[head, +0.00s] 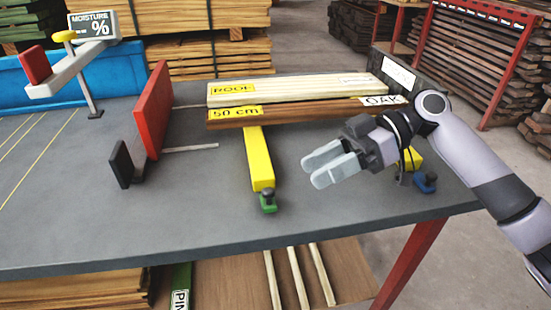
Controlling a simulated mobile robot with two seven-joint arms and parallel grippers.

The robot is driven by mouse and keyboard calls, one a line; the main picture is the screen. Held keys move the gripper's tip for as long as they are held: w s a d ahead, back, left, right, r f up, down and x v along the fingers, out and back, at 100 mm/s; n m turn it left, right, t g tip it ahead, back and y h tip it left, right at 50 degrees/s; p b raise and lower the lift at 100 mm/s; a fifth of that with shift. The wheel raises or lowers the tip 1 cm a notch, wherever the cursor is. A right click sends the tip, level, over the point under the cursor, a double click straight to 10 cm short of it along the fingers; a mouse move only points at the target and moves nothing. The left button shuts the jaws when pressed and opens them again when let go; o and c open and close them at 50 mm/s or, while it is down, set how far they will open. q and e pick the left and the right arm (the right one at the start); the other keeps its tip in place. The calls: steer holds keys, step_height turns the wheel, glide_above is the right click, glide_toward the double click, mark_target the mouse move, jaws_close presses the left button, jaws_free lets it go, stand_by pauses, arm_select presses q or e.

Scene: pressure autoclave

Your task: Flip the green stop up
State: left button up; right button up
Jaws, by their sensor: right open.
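The green stop (268,205) is a small block with a dark knob on top. It sits at the near end of a yellow bar (259,160) on the grey table (215,225). My right gripper (312,170) comes in from the right and is open and empty. Its pale fingers point left, a short way right of the yellow bar and above the table, apart from the stop. My left gripper is not in view.
A blue stop (426,184) sits partly behind my right arm. Boards labelled ROOF (290,90) and OAK (300,110) lie across the back. A red plate (153,108) stands at left, near a moisture meter (92,25). The front table is clear.

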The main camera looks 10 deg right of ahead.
mark_target(272, 189)
steer(key=shift+w, duration=0.35)
steer(key=shift+w+a, duration=0.1)
steer(key=shift+a, duration=0.05)
steer(key=x, duration=0.6)
steer(key=shift+s+a+f, duration=0.15)
steer(key=shift+s+a, duration=0.05)
steer(key=shift+a, duration=0.2)
steer(key=shift+c, duration=0.3)
jaws_close()
